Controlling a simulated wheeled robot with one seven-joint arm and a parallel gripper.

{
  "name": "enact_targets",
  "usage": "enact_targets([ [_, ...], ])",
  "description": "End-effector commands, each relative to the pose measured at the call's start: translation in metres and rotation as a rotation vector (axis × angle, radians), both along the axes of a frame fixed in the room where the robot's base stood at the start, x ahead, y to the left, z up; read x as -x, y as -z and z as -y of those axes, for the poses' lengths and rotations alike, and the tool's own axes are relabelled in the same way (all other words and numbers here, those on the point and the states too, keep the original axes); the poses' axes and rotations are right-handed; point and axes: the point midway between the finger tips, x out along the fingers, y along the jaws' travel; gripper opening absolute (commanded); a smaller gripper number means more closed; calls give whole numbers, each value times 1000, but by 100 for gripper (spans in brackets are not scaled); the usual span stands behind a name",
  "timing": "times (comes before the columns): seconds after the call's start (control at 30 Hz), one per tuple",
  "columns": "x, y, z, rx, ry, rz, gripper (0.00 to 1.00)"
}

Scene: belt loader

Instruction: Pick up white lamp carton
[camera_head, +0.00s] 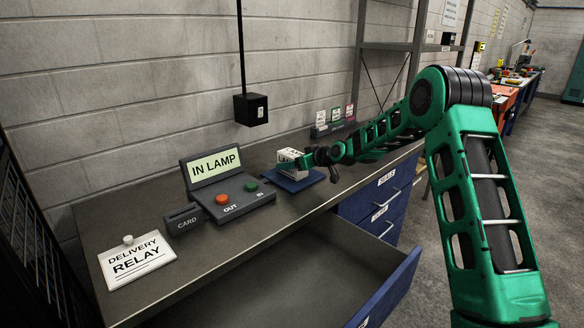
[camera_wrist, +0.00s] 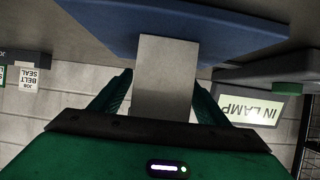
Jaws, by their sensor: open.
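The white lamp carton (camera_head: 289,160) sits on a blue pad (camera_head: 299,183) on the bench, to the right of the control box. My gripper (camera_head: 313,158) is at the carton's right side in the head view, partly covering it. In the wrist view the carton (camera_wrist: 167,75) stands between the two open fingers of my gripper (camera_wrist: 162,95). The blue pad (camera_wrist: 110,28) shows at the top of that view. Whether either finger touches the carton cannot be told.
The control box (camera_head: 230,201) carries a sign reading IN LAMP (camera_head: 215,164), with red and green buttons. A card slot (camera_head: 184,219) and a DELIVERY RELAY plate (camera_head: 137,258) lie to its left. An open drawer (camera_head: 384,290) juts out in front. Small labelled cards (camera_head: 335,120) stand behind.

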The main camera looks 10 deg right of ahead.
Motion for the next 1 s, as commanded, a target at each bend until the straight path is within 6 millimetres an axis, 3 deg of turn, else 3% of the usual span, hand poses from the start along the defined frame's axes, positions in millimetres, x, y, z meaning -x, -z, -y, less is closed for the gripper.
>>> enact_targets([
  [0.17, 0, 0, 0, 0, 0, 0, 69],
  [0.37, 0, 0, 0, 0, 0, 0, 23],
  [0.47, 0, -1, 0, 0, 1, 1, 17],
  [0.77, 0, -5, 0, 0, 0, 2, 17],
  [1.0, -1, -32, 0, 0, 0, 6, 17],
])
